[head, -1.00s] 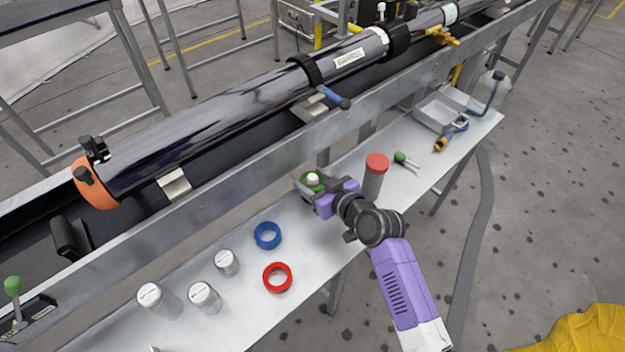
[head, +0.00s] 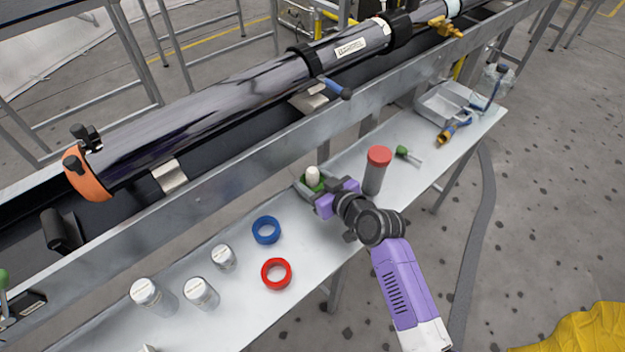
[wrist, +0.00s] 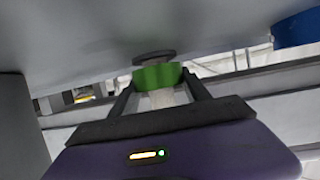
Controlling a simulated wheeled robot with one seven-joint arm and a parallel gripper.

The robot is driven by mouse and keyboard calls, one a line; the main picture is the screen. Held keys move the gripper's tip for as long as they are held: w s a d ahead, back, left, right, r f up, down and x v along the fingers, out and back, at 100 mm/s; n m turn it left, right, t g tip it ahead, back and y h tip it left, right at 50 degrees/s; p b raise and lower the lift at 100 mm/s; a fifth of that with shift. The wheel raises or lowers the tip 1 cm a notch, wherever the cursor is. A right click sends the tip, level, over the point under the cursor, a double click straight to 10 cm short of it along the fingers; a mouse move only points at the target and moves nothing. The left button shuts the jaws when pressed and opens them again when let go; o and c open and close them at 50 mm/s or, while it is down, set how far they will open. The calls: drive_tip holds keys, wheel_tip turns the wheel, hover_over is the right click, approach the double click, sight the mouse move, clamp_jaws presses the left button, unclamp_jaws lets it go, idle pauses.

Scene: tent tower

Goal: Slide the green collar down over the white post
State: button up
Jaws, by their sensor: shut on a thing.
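The white post (head: 312,174) stands upright near the table's back edge, its rounded top clear above the collar. The green collar (head: 314,187) is around the post, low down. In the wrist view, which looks upside down, the green collar (wrist: 158,76) sits close to a grey round base (wrist: 153,57), and the pale post (wrist: 162,98) sticks out on the other side. I cannot tell whether collar and base touch. My gripper (head: 314,193) is shut on the collar, and in the wrist view its fingers (wrist: 160,84) lie on either side of it.
A grey cylinder with a red cap (head: 378,158) stands just right of my gripper. A blue ring (head: 266,230) and a red ring (head: 276,273) lie to the left, near several silver-lidded jars (head: 202,293). A metal rail (head: 240,190) runs behind the table. A tray (head: 447,104) sits at the far right.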

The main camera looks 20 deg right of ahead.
drive_tip(key=shift+f, duration=0.35)
drive_tip(key=o, duration=1.6)
drive_tip(key=shift+c, duration=0.2)
drive_tip(key=v, duration=0.8)
drive_tip(key=shift+f, duration=0.1)
drive_tip(key=shift+w, duration=0.1)
